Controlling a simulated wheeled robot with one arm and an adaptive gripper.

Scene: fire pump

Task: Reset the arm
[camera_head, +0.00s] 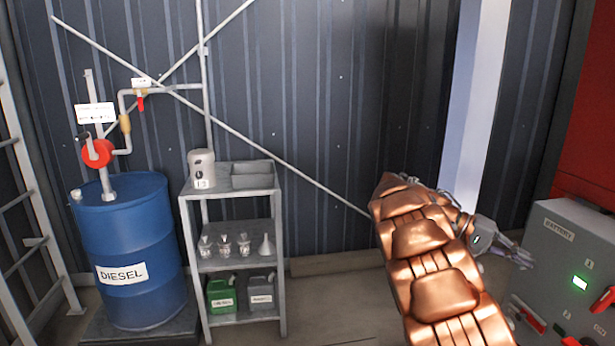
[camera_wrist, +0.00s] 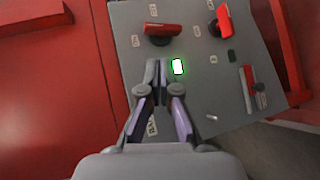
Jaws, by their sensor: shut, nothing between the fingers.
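My arm (camera_head: 415,240) is raised at the right of the head view, covered in copper-coloured padded segments. My gripper (camera_head: 524,258) points right, toward the grey battery box (camera_head: 551,260). In the wrist view my gripper (camera_wrist: 157,70) is shut and empty. Its tips show in front of the grey panel (camera_wrist: 205,103), just left of a lit green-white display (camera_wrist: 178,67). I cannot tell how far the tips are from the panel.
Red-handled switches (camera_wrist: 163,31) (camera_wrist: 221,19) sit on the panel. A red cabinet (camera_head: 588,130) stands at the right. A blue diesel drum (camera_head: 131,240) and a grey shelf (camera_head: 243,264) stand at the left. Floor between shelf and battery box is partly open.

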